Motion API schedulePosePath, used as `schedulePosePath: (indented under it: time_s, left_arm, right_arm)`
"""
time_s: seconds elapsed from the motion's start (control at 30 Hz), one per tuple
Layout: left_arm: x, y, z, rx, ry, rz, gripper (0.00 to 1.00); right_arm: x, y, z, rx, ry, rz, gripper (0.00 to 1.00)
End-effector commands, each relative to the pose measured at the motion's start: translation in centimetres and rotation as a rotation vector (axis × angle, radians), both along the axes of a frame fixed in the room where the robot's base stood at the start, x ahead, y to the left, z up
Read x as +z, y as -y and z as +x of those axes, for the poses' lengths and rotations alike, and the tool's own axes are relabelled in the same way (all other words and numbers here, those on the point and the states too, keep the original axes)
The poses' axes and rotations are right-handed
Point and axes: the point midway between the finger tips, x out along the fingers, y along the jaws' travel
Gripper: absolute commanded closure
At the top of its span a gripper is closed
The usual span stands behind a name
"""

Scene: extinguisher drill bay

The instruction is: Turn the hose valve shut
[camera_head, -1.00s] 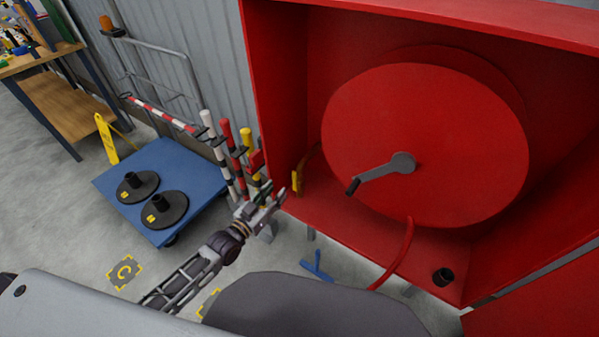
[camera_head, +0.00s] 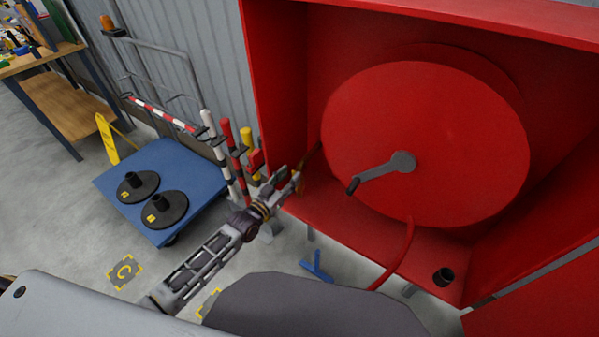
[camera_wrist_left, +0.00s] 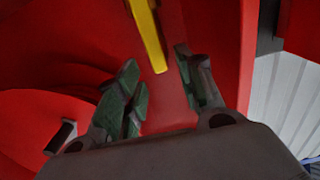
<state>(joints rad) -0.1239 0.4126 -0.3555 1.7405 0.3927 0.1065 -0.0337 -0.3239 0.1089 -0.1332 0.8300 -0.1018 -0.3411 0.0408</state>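The hose valve's yellow lever (camera_wrist_left: 148,35) shows in the left wrist view, at the top and pointing down between my finger pads. In the head view it is mostly hidden by my left gripper (camera_head: 291,181), which is at the left inner edge of the red cabinet (camera_head: 270,80). In the wrist view the left gripper (camera_wrist_left: 160,85) is open, one finger on each side of the lever's line, with no clear contact. A brass-coloured pipe (camera_head: 314,160) rises behind the gripper in the head view. My right gripper is not in view.
A red hose reel (camera_head: 440,130) with a grey crank (camera_head: 385,170) fills the cabinet. A red hose (camera_head: 398,260) hangs below it, beside a black nozzle or cup (camera_head: 443,277). Striped posts (camera_head: 222,160) and a blue trolley (camera_head: 190,180) stand left of the gripper.

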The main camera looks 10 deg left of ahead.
Motion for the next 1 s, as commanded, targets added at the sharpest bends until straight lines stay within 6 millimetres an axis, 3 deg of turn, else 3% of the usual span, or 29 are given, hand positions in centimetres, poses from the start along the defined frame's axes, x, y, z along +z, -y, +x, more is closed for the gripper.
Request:
schedulePosePath:
  time_s: [0.4,0.87,1.0]
  left_arm:
    - [0.0,1.1,2.8,0.0,-0.001,0.0,0.62]
    - [0.0,1.4,3.2,-0.001,0.0,0.0,0.62]
    - [0.0,1.3,3.2,-0.001,-0.001,0.0,0.79]
  right_arm:
    - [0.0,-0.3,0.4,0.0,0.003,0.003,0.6]
    - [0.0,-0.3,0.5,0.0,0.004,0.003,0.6]
    - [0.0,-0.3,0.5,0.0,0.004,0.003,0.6]
